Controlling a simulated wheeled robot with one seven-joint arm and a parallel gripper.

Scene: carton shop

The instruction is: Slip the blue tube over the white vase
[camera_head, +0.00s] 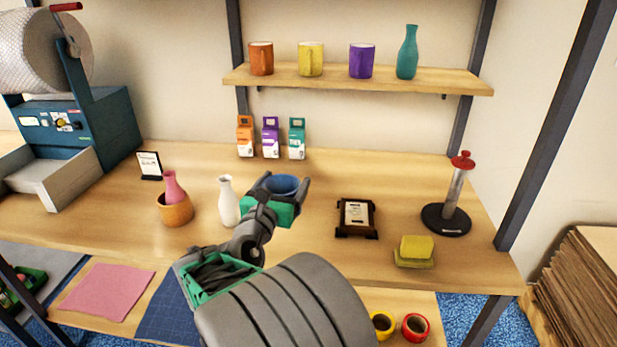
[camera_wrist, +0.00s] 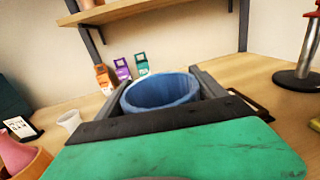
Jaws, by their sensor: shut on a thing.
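The blue tube (camera_head: 284,185) is held between the fingers of my gripper (camera_head: 281,186), above the table. In the wrist view the tube (camera_wrist: 162,92) is upright or nearly so, its open top facing up, with a finger on each side of it. The white vase (camera_head: 228,202) stands upright on the table, left of my gripper and apart from the tube. Its pale top also shows in the wrist view (camera_wrist: 69,121). The lower part of the tube is hidden by my gripper.
A pink vase (camera_head: 174,187) stands in an orange tube (camera_head: 176,210) left of the white vase. Small cartons (camera_head: 270,139) stand behind. A framed card (camera_head: 356,217), yellow sponges (camera_head: 415,251) and a red-topped stand (camera_head: 452,200) are to the right. A shelf (camera_head: 350,79) hangs above.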

